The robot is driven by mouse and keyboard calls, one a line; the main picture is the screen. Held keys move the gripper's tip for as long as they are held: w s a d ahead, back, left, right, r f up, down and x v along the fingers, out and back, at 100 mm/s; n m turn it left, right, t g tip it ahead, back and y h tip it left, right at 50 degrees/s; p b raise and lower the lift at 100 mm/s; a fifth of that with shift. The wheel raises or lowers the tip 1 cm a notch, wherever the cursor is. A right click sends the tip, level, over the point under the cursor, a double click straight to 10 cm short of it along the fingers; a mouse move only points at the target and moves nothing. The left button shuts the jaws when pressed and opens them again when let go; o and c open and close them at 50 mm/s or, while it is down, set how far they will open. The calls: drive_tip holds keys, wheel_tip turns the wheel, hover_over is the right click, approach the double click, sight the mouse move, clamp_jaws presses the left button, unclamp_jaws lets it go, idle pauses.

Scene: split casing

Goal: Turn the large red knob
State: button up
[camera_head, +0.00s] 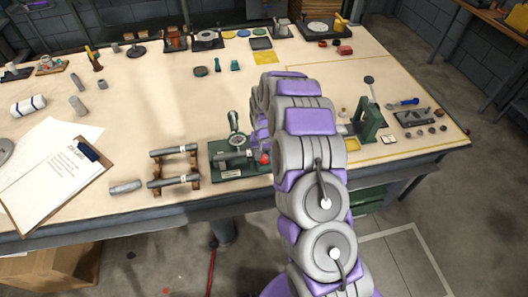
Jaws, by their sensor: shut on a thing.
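The red knob (264,158) shows as a small red patch at the right end of a green-based bench fixture (240,172) with a round dial gauge (237,141). The fixture stands near the table's front edge. My purple and grey arm reaches over the table and bends down behind itself. The end of my gripper (261,148) is at the knob, mostly hidden by my arm links. It is shut on the knob, though the fingertips are hard to make out.
Two grey shafts on wooden V-blocks (174,167) stand left of the fixture, with a loose cylinder (125,186) beside them. A clipboard (60,175) lies further left. A green lever press (368,122) stands right of my arm.

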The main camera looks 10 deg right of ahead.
sight(264, 157)
drive_tip(key=shift+m, duration=0.6)
drive_tip(key=shift+p, duration=0.3)
drive_tip(key=o, duration=1.1)
drive_tip(key=shift+c, duration=0.2)
drive_tip(key=shift+r, duration=0.1)
wheel_tip(264, 157, up, 17)
drive_tip(key=p, duration=0.2)
drive_tip(key=shift+a, duration=0.1)
